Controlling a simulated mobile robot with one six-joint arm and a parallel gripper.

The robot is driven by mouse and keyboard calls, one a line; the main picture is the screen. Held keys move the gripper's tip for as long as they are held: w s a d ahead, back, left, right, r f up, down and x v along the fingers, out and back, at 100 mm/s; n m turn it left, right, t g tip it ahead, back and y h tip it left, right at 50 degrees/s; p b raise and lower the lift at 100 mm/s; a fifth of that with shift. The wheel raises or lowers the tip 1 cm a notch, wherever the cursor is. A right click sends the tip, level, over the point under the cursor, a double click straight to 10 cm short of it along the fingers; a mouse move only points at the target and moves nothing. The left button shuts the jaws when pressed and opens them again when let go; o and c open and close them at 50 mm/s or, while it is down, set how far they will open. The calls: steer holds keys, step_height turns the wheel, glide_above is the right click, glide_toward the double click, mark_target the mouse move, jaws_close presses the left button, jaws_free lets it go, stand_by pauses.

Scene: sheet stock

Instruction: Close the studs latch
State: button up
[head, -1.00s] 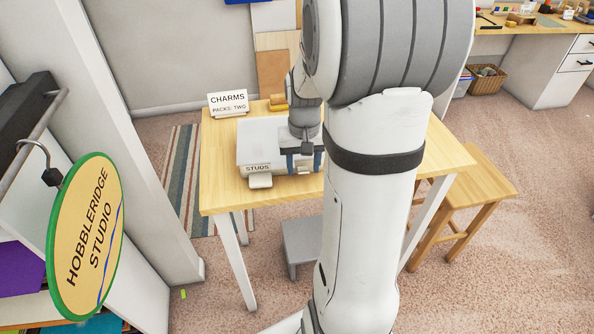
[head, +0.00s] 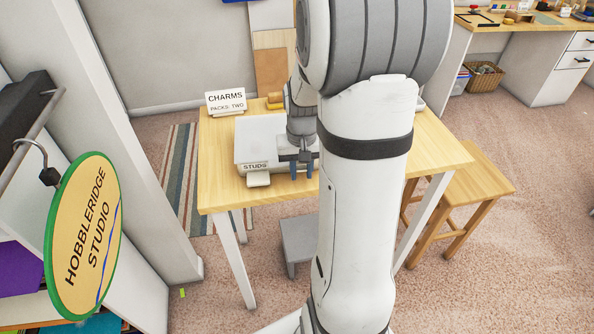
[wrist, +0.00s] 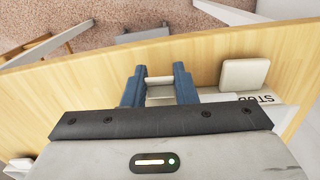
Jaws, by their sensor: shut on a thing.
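The pale grey studs box (head: 262,135) sits on the wooden table, with a STUDS label (head: 255,166) on its front edge and a small cream tab (head: 258,180) below it. In the wrist view the tab (wrist: 244,73) and part of the upside-down label (wrist: 256,98) show at right. My gripper (head: 302,172) is at the box's front edge, right of the label. In the wrist view its blue fingers (wrist: 158,86) are shut on a pale bar (wrist: 160,81), which seems to be the latch. My arm hides the box's right part.
A wooden stool (head: 480,180) is at right, and a grey step (head: 300,240) is under the table. A hanging studio sign (head: 82,235) is at near left.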

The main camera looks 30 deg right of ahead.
steer(key=shift+c, duration=0.6)
steer(key=shift+w+r+g+p, duration=0.2)
steer(key=shift+r+g+p, duration=0.2)
steer(key=shift+p, duration=0.55)
steer(key=shift+w+d+f+g+y+p, duration=0.1)
steer(key=shift+w+f+g+y+p, duration=0.05)
steer(key=shift+g+y+p, duration=0.2)
steer(key=o, duration=1)
steer(key=shift+w+d+r, duration=0.1)
steer(key=shift+w+r, duration=0.1)
steer(key=shift+r, duration=1.75)
steer(key=shift+w+d+r, duration=0.1)
steer(key=shift+w+r, duration=0.05)
steer(key=shift+r, duration=1.75)
